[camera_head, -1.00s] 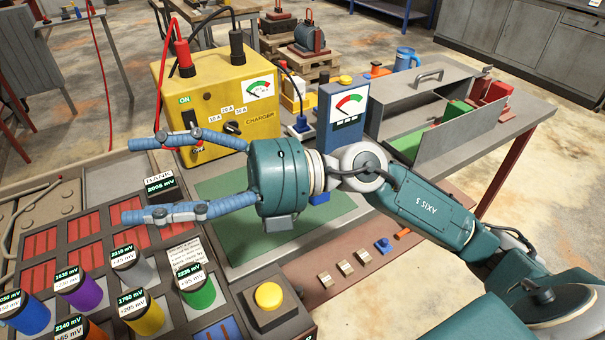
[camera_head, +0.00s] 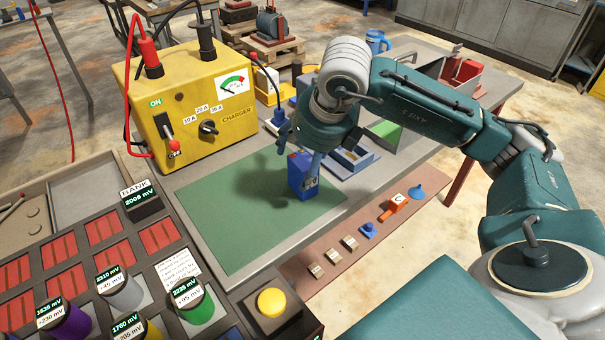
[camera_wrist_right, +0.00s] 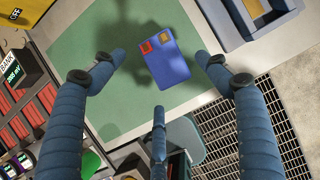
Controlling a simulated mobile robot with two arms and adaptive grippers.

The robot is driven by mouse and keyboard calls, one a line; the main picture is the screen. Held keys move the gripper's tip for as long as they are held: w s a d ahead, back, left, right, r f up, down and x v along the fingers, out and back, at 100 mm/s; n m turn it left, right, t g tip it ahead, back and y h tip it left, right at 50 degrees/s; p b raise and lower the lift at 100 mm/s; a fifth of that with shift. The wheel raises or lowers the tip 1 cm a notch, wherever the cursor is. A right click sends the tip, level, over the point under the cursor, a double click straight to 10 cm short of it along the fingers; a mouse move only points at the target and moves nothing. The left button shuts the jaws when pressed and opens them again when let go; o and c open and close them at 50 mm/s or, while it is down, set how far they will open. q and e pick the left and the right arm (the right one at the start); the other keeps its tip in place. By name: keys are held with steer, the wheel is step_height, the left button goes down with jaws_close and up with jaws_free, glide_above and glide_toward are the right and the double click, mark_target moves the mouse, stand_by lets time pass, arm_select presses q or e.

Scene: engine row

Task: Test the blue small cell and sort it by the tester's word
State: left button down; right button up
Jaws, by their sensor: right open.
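The blue small cell (camera_head: 299,180) stands on the green mat (camera_head: 225,215). Its top has one red and one yellow-orange terminal, seen in the right wrist view (camera_wrist_right: 172,72). My right gripper (camera_head: 298,150) points down over the cell. In the right wrist view its open fingers (camera_wrist_right: 160,80) spread on either side of the cell, with a gap, and a third finger is below it; it holds nothing. The tester with the dial, seen earlier, is now mostly hidden behind my right arm. My left gripper is not in view.
A yellow charger (camera_head: 190,105) with red and black leads stands behind the mat. A blue tray (camera_head: 352,158) lies right of the cell. A rack of coloured cylinders (camera_head: 120,290) and a yellow button (camera_head: 271,302) are in front. Small parts lie along the brown strip (camera_head: 325,285).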

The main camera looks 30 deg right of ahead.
mark_target(301, 163)
steer(key=shift+p+x, duration=0.65)
steer(key=shift+x, duration=2.05)
steer(key=shift+w+d+r, duration=0.1)
steer(key=shift+w+d, duration=0.05)
steer(key=shift+w, duration=0.05)
jaws_close()
steer(key=shift+w+r, duration=0.1)
